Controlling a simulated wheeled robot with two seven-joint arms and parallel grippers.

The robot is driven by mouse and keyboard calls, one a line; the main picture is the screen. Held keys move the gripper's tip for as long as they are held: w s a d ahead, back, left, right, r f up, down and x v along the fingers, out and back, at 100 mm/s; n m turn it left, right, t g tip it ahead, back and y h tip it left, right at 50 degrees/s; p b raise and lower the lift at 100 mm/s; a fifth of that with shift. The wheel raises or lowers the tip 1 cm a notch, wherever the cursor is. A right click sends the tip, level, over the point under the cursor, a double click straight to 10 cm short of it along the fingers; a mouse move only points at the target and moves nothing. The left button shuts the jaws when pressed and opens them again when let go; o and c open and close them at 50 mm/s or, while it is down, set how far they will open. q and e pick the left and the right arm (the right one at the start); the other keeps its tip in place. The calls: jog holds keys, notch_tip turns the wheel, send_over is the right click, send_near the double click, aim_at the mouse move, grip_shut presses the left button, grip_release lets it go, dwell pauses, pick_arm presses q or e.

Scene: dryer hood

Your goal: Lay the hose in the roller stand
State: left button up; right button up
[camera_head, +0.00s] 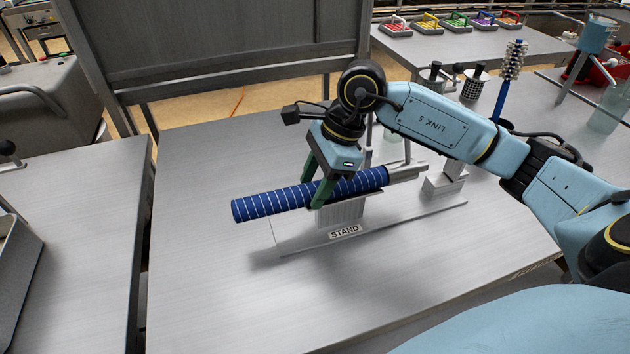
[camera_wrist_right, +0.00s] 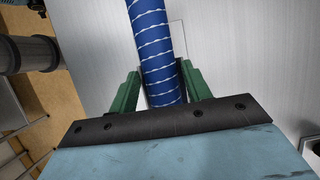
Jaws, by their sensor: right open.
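The hose (camera_head: 265,203) is blue with white stripes and lies across the roller stand, which bears the label STAND (camera_head: 344,231). Its left end sticks out past the stand's support, and its right end is by the grey rollers (camera_head: 405,172). My right gripper (camera_head: 312,193) is over the middle of the hose with its green fingers pointing down. In the right wrist view the open fingers (camera_wrist_right: 157,90) stand on either side of the hose (camera_wrist_right: 150,38), with gaps visible. The underside of the hose is hidden, so I cannot tell how fully it rests. My left gripper is not in view.
The grey table (camera_head: 210,290) is clear in front of the stand. A dark panel (camera_head: 215,40) rises behind it. A blue-handled brush (camera_head: 508,80) and mesh cups (camera_head: 474,83) stand at the back right. Another table with a metal bin (camera_head: 18,260) is at the left.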

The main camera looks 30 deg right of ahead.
jog(key=shift+o, duration=0.3)
jog(key=o, duration=0.5)
jog(key=v, duration=1.3)
jog(key=shift+d+r, duration=0.15)
dwell(0.3)
